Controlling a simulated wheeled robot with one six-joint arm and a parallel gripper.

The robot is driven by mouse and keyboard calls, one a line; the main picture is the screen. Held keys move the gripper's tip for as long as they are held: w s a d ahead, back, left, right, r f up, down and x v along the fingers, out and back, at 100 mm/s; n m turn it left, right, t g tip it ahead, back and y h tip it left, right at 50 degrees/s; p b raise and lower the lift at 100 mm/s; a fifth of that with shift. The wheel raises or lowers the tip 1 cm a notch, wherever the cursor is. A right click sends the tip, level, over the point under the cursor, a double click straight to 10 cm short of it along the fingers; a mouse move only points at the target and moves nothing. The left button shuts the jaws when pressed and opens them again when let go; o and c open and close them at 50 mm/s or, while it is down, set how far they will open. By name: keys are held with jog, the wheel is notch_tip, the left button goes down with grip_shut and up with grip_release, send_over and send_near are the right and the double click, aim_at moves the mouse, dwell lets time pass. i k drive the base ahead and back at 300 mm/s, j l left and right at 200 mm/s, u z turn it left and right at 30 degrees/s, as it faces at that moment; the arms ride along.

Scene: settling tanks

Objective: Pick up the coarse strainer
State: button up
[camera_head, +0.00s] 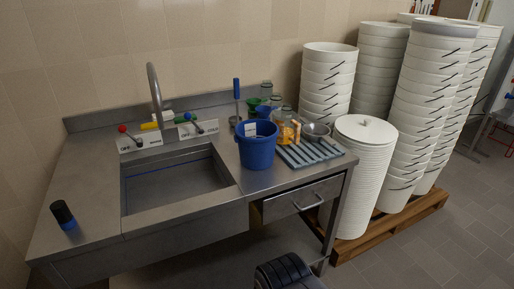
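A small round metal bowl-shaped piece (315,131), which looks like a strainer, sits at the back right of a grey slatted rack (322,155) on the steel counter. Its mesh is too small to make out, so I cannot tell whether it is coarse. Glass jars with orange contents (285,130) stand just left of it. My gripper's fingers do not show. A dark ribbed part at the bottom edge looks like part of my own body.
A blue bucket (257,150) stands left of the rack, with green funnels (254,103) behind. A sink basin (175,184) is sunk into the counter (85,200). A dark bottle (63,214) stands far left. Tall white bucket stacks (365,180) crowd the counter's right side.

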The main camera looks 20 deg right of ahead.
aim_at(314, 133)
jog(key=i+l+z, duration=0.35)
jog(key=i+l, duration=0.15)
jog(key=i+l+z, duration=0.3)
jog(key=i, duration=0.25)
